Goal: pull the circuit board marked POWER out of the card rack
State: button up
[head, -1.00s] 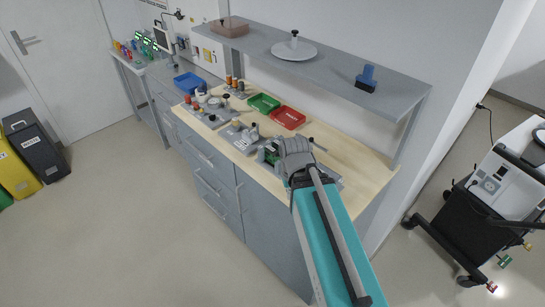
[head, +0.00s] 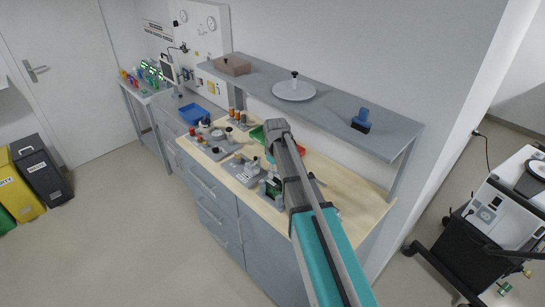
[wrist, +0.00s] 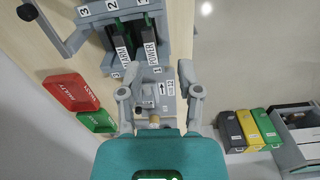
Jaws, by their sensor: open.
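The card rack (wrist: 190,22) is at the top of the wrist view, with numbered slots; in the head view the rack (head: 272,188) stands on the wooden worktop, partly behind my arm. The board marked POWER (wrist: 149,50) stands in the rack near its right side. A second board that seems to read ALARM (wrist: 121,48) stands left of it. My gripper (wrist: 158,78) is open and empty, its fingers spread below the POWER board's label in the picture and apart from it. In the head view my arm hides the fingers.
A red tray (wrist: 73,90) and a green tray (wrist: 97,121) lie left of my gripper. A grey fixture (wrist: 154,92) lies below my fingers. The shelf (head: 335,105) hangs above the worktop's back. Bare worktop (head: 345,183) lies right of my arm.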

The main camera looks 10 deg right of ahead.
aim_at(273, 183)
jog(key=w, duration=0.2)
jog(key=w+r+n, duration=0.1)
jog(key=shift+w+a+r+p, duration=0.1)
jog(key=shift+w+a+p, duration=0.05)
jog(key=shift+w+p, duration=0.2)
jog(key=shift+f, duration=0.25)
notch_tip(273, 183, down, 13)
jog(key=b, duration=1.4)
jog(key=shift+f, duration=0.15)
grip_shut()
dwell(0.4)
jog(key=shift+r+p, duration=0.2)
jog(key=shift+p, duration=0.1)
jog(key=shift+r+p, duration=4)
jog(key=shift+r, duration=0.05)
